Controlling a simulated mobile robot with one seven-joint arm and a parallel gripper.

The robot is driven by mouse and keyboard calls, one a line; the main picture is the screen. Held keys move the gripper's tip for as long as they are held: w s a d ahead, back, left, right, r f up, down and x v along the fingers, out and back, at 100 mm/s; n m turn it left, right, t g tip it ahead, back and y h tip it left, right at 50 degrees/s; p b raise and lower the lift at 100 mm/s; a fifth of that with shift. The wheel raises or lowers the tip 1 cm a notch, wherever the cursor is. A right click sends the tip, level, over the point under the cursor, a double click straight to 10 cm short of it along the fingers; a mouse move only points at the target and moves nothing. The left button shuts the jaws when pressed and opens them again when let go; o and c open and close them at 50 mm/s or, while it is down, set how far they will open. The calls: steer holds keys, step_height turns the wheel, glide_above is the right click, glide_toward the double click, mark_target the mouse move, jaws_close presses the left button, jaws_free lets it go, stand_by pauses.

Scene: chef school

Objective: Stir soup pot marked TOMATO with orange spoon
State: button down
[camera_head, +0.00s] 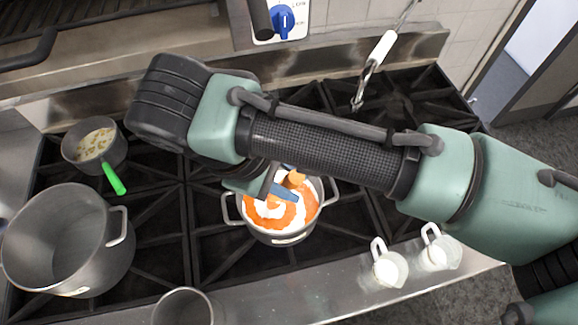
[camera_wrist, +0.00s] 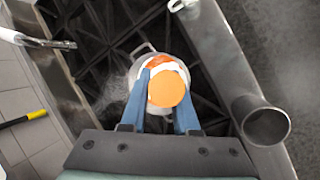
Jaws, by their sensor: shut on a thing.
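A metal pot with two side handles (camera_head: 276,237) stands on the stove, holding orange and white swirled soup (camera_head: 268,212). Its front label is too small to read. My gripper (camera_head: 284,192) is above this pot, its blue fingers shut on the orange spoon (camera_head: 297,177). In the wrist view, the round orange end of the spoon (camera_wrist: 167,89) sits between the two blue fingers of my gripper (camera_wrist: 165,76). The pot (camera_wrist: 143,50) shows behind it. The spoon's lower part is hidden, so I cannot tell how deep it reaches.
A large empty pot (camera_head: 68,240) stands at left. A small pan (camera_head: 93,152) with a green handle holds pale food behind it. Two white-handled cups (camera_head: 389,268) (camera_head: 437,252) and a metal container (camera_head: 183,306) line the front ledge. A faucet (camera_head: 376,63) is at the back.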

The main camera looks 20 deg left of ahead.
steer(key=shift+s+d+f+b, duration=0.15)
steer(key=shift+f+b, duration=0.15)
steer(key=shift+f, duration=0.2)
steer(key=shift+s+d+f+b, duration=0.1)
steer(key=shift+f+b, duration=0.2)
steer(key=shift+f, duration=0.2)
steer(key=w+a+f+b, duration=0.2)
steer(key=w+f+b, duration=0.1)
steer(key=f+b, duration=0.3)
step_height(320, 180, down, 2)
steer(key=shift+w+a+f, duration=0.15)
steer(key=shift+f, duration=0.1)
